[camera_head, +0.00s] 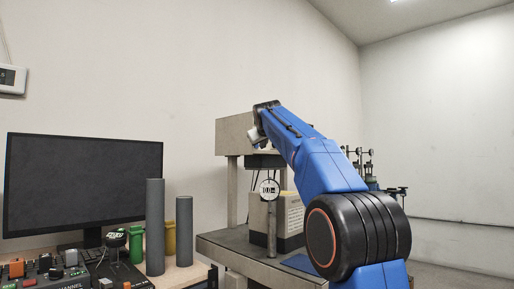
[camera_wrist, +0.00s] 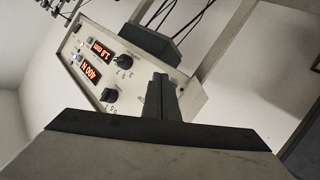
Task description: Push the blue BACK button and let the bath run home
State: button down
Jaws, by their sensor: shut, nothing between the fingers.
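I cannot pick out the blue BACK button in either view. The wrist view shows a pale control panel (camera_wrist: 95,45), tilted in the picture, with two red displays reading about 1.8 mm and 400 N. It has black knobs (camera_wrist: 125,61) and small buttons or lamps at its left edge. My gripper (camera_wrist: 160,85) is shut and empty, and its fingers overlap the panel's right part; I cannot tell whether they touch it. The fingers hide part of the panel. I cannot tell which part is the bath.
In the head view, a machine (camera_head: 235,137) with a round dial (camera_head: 268,188) stands on a dark-topped bench (camera_head: 228,246). A monitor (camera_head: 80,185), two grey cylinders (camera_head: 155,225) and control boxes crowd the left. My blue arm covers the machine's right side.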

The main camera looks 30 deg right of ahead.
jog(key=shift+w+a, duration=0.1)
jog(key=shift+w, duration=0.1)
dwell(0.6)
jog(key=shift+w, duration=0.25)
jog(key=shift+w+a, duration=0.2)
jog(key=shift+w, duration=0.1)
dwell(0.8)
jog(key=shift+s, duration=0.15)
jog(key=shift+s+d, duration=0.3)
jog(key=shift+s, duration=0.4)
jog(key=s, duration=0.1)
jog(key=s+d, duration=0.1)
jog(key=s, duration=0.2)
jog(key=shift+s+d, duration=0.25)
jog(key=shift+d, duration=0.1)
dwell(0.3)
dwell(0.9)
